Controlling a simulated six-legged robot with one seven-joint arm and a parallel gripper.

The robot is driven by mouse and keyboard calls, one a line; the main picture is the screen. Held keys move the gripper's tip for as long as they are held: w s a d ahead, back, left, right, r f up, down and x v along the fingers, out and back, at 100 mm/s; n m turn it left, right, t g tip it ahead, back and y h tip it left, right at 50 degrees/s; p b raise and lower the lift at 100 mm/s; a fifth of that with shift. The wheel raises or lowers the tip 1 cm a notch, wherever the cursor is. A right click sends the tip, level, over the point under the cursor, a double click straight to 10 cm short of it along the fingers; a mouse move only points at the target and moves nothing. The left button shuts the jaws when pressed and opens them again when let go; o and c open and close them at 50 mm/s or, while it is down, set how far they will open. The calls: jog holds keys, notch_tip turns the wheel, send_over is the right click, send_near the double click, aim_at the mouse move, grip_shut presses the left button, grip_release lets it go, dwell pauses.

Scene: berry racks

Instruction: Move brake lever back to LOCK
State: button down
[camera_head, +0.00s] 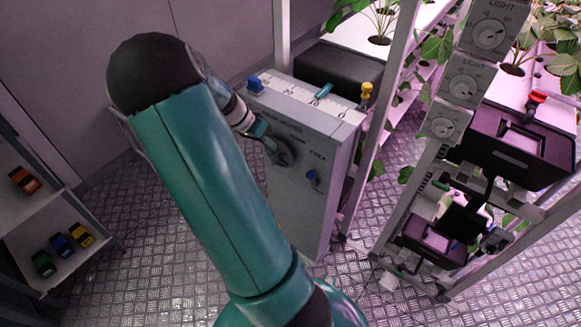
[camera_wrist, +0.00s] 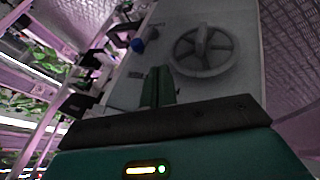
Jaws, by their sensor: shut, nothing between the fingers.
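A grey cabinet (camera_head: 298,210) has a dark round handwheel (camera_head: 285,152) on its front. A small blue-knobbed control (camera_head: 312,177) sits to the right of and below the wheel. The labels are too small to read, so I cannot tell for sure which control is the brake lever. My gripper (camera_head: 266,140) is close to the wheel, partly behind my arm. In the wrist view my gripper (camera_wrist: 158,88) is shut and empty, pointing at the cabinet face, with the wheel (camera_wrist: 205,50) to its right and the blue knob (camera_wrist: 137,45) to its upper left.
A rack with dial boxes (camera_head: 464,82) and a dark crate (camera_head: 510,150) is at right. A shelf with small coloured blocks (camera_head: 62,244) is at left.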

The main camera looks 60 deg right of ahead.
jog(key=shift+d+f, duration=0.1)
jog(key=shift+f, duration=0.1)
dwell(0.3)
jog(key=x, duration=0.9)
jog(key=shift+s+d+f, duration=0.1)
jog(key=s, duration=0.2)
jog(key=s+f, duration=0.1)
jog(key=s, duration=0.1)
jog(key=shift+s, duration=0.1)
